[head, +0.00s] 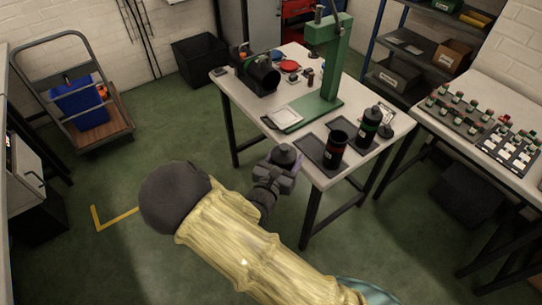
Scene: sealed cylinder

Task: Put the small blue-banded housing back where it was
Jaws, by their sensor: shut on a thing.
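My gripper (282,170) is at the near left edge of the white-topped table (222,84), shut on a dark, round-topped piece (284,154). A little purple-blue shows at the right side of this piece, so it may be the blue-banded housing; the jaws hide most of its body.
A bench with several small parts (470,118) is at the right.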

